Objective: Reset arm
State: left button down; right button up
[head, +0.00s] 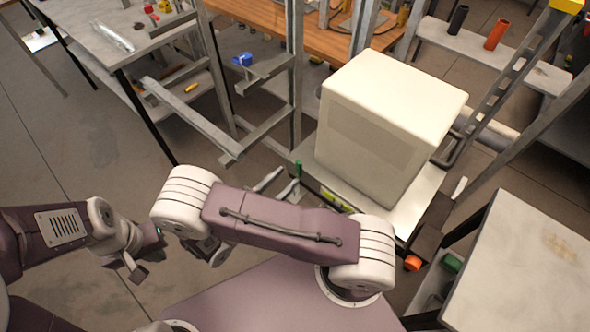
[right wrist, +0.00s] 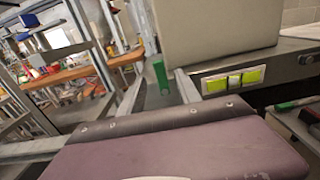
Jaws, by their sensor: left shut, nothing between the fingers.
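My left gripper (head: 138,270) is in the lower left of the head view, shut and empty above the floor. It is close to my right arm's folded elbow and wrist. My right arm lies across the lower middle of the head view, folded over my own base.
A big cream box (head: 385,120) stands on a low metal stand ahead. A green post (right wrist: 161,76) rises beside it. A grey table (head: 530,265) is at the right, a metal shelf frame (head: 190,110) at the left. Floor (head: 70,130) at left is clear.

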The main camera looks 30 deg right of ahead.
jog(key=shift+v, duration=1.25)
